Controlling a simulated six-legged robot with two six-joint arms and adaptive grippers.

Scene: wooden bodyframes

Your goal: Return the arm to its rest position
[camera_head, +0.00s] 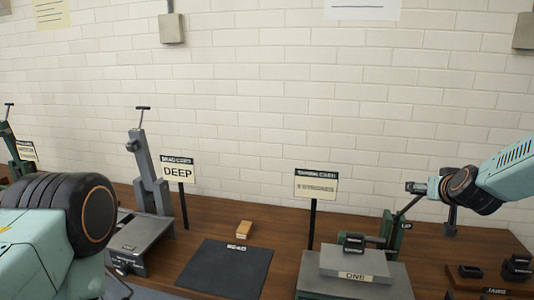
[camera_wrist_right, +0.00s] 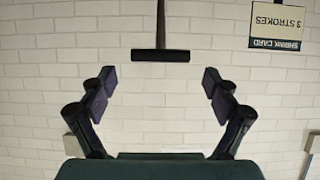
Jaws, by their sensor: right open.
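My right arm (camera_head: 500,175) reaches in from the right in the head view, above the bench. Its gripper (camera_head: 414,187) is small there, over the green press (camera_head: 388,232), and its fingers are hard to make out. In the right wrist view the right gripper (camera_wrist_right: 158,80) is open, with nothing between its fingers. A dark T-shaped handle (camera_wrist_right: 160,55) stands ahead of the fingers; I cannot tell its distance. My left arm (camera_head: 45,240) fills the lower left of the head view; its gripper does not show.
The wooden bench (camera_head: 270,235) carries a grey press (camera_head: 150,175), a dark mat (camera_head: 225,268), a wooden block (camera_head: 244,228), a grey block marked ONE (camera_head: 355,262) and dark jaws (camera_head: 515,268). A white brick wall is behind.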

